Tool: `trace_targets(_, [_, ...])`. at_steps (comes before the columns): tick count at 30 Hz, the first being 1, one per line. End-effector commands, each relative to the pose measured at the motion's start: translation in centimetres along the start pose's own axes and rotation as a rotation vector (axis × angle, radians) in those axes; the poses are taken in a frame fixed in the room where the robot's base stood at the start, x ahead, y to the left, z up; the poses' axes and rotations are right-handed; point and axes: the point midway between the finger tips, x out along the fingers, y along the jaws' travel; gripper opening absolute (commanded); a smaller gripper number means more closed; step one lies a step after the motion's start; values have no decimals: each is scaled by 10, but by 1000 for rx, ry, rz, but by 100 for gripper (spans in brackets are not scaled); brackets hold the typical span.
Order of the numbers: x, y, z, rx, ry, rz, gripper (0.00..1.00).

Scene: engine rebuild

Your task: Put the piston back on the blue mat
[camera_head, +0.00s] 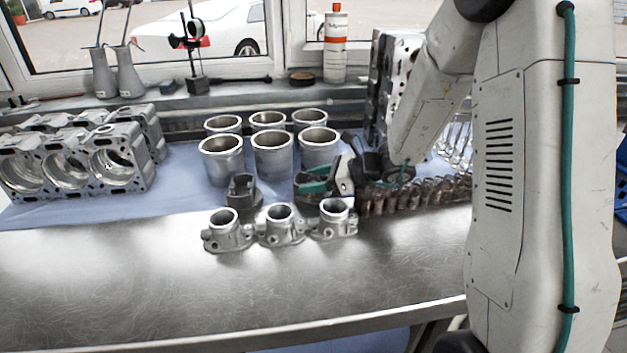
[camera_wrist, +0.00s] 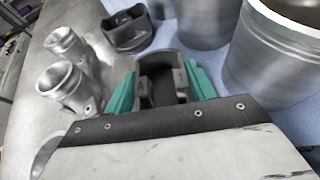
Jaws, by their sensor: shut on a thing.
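My gripper (camera_head: 316,183) has green fingers and is shut on a dark grey piston. In the wrist view the held piston (camera_wrist: 166,64) sits between the two fingers (camera_wrist: 162,88). In the head view the gripper is near the front edge of the blue mat (camera_head: 180,178), behind the right silver housing. The gripper and housing hide most of the held piston there. I cannot tell whether its base touches the mat. A second dark piston (camera_head: 243,191) stands on the mat to the left; it also shows in the wrist view (camera_wrist: 128,32).
Several silver cylinder liners (camera_head: 272,154) stand behind the gripper. Silver flanged housings (camera_head: 281,226) stand in a row in front. Coppery springs (camera_head: 425,192) lie to the right. An engine block (camera_head: 80,160) stands at the left. The bare metal bench (camera_head: 130,280) in front is clear.

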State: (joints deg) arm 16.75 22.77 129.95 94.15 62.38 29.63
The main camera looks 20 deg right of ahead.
Motion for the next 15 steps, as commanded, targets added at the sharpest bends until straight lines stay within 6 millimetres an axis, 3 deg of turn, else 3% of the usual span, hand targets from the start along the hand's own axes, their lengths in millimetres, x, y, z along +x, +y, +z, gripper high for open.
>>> trace_targets(9, [1,0,-2,1,-1,0,14])
trace_targets(10, [1,0,-2,1,0,0,61])
trace_targets(12, [1,0,-2,0,0,0,77])
trace_targets(15, [1,0,-2,0,0,0,77])
